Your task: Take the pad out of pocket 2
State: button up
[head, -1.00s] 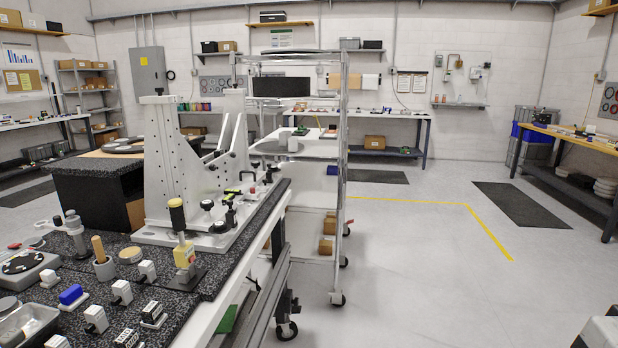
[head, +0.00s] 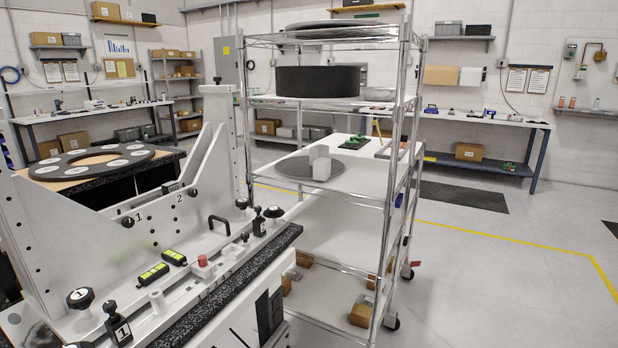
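The white mirror fixture (head: 160,232) fills the left front of the head view. Two black-and-yellow blocks (head: 152,274) lie on the fixture's base below the marks. Numbered black knobs (head: 80,297) stand along its front edge, with a "1" at the near end. I cannot tell which opening is pocket 2, nor pick out a pad in it. My gripper is not in view.
A wire shelf cart (head: 350,200) with a black drum (head: 318,81) and a grey disc (head: 309,170) stands right of the fixture. A black ring with pale round spots (head: 58,167) lies on a table behind. Floor (head: 500,270) at the right is clear.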

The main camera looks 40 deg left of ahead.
aim_at(171, 187)
jog(key=u, duration=0.3)
jog(key=i, duration=1.15)
jog(key=u, duration=1.5)
jog(key=i, duration=0.8)
jog(key=u, duration=1)
jog(key=i, duration=0.2)
jog(key=u, duration=0.15)
